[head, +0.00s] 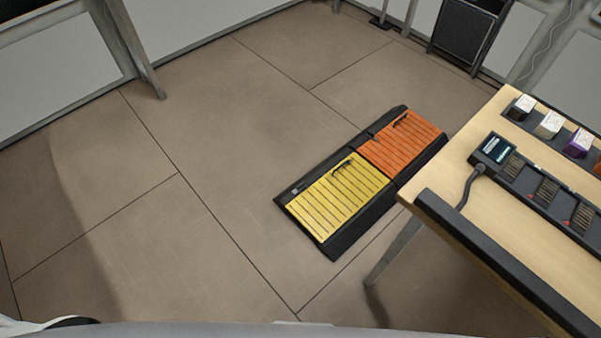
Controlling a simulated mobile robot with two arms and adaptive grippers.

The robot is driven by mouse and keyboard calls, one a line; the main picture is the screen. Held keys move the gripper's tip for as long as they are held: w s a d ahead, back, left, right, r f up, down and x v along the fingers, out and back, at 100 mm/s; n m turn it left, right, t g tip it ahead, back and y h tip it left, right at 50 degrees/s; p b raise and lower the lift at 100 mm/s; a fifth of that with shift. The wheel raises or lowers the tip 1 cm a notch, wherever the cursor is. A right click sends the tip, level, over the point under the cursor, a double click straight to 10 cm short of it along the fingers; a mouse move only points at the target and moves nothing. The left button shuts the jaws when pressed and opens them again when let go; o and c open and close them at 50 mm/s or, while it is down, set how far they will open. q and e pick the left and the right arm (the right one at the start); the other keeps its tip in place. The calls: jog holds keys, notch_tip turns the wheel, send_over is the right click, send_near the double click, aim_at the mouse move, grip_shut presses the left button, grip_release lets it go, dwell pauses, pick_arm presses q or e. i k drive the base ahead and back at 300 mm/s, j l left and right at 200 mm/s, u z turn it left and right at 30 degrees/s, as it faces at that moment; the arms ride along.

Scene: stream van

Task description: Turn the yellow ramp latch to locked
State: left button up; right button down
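A yellow slatted ramp panel (338,203) lies on the floor in a black frame, right of the picture's middle. A small dark curved piece (342,168), perhaps a handle or latch, sits at its upper edge. A small grey fitting (298,190) shows on the black frame at the panel's left corner. No yellow latch can be told apart at this size, nor whether it is locked. An orange slatted panel (403,150) adjoins the yellow one at the upper right, with a similar dark piece (400,119). Neither of my grippers is in view.
A wooden table (470,214) with a dark front edge stands at the right, its leg (394,252) near the ramps. It bears a black charger-like dock (540,188) and several small boxes. A dark panel (465,30) stands at the back right. The floor left of the ramps is clear.

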aim_at(299, 187)
jog(key=i+j+z, duration=0.1)
jog(key=z, duration=0.3)
jog(key=i+j+z, duration=0.1)
jog(key=j+z, duration=0.15)
jog(key=z, duration=0.15)
jog(key=j+z, duration=0.2)
jog(key=z, duration=0.2)
jog(key=i+j+z, duration=0.1)
jog(key=j+z, duration=0.15)
jog(key=z, duration=0.15)
